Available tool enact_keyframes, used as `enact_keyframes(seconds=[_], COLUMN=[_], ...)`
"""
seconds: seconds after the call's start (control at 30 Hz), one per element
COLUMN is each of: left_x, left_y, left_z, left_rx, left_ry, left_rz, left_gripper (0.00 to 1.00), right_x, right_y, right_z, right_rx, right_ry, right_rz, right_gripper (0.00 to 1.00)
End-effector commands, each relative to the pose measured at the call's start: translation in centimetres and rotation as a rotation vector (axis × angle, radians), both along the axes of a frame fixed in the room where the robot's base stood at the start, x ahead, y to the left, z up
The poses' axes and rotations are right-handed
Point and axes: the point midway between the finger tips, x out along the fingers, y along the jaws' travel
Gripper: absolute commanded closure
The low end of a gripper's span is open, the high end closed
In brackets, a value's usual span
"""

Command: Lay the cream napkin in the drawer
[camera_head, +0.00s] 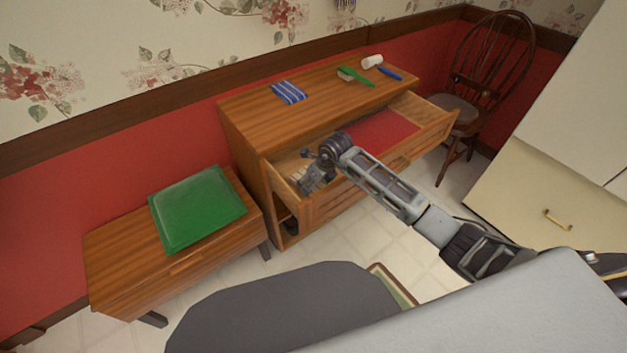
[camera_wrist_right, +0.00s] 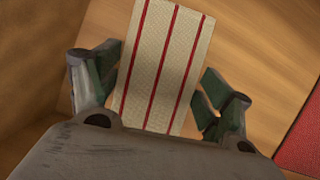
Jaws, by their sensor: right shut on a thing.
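The cream napkin (camera_wrist_right: 160,65) has red stripes and lies between the fingers of my right gripper (camera_wrist_right: 160,90) in the right wrist view. The fingers are shut on it. In the head view, my right gripper (camera_head: 315,178) is inside the left part of the open drawer (camera_head: 345,198), pointing down, with a small cream patch of the napkin (camera_head: 298,174) beside it. The wrist view shows the drawer's bare wood floor (camera_wrist_right: 255,60) under the napkin. I cannot tell whether the napkin touches that floor. My left gripper is not in view.
A red panel (camera_head: 385,133) covers the drawer's right part. On the dresser top lie a blue striped cloth (camera_head: 289,92), a green brush (camera_head: 357,77), a blue-handled thing (camera_head: 390,73) and a white cylinder (camera_head: 372,62). A green cushion (camera_head: 197,208) is on the low bench; a chair (camera_head: 490,75) stands right.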

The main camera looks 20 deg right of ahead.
Motion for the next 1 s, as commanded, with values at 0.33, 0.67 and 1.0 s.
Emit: enact_keyframes(seconds=[0.33,0.67,1.0], left_x=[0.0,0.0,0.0], left_y=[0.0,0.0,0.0], left_z=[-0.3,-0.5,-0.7], left_rx=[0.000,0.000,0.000], left_ry=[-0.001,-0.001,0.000], left_rz=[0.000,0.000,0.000], left_gripper=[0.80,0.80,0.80], right_x=[0.0,0.0,0.0], right_y=[0.0,0.0,0.0], right_z=[-0.4,-0.8,-1.2], right_rx=[0.000,0.000,0.000], right_ry=[0.000,0.000,0.000], right_rz=[0.000,0.000,0.000], right_gripper=[0.47,0.47,0.15])
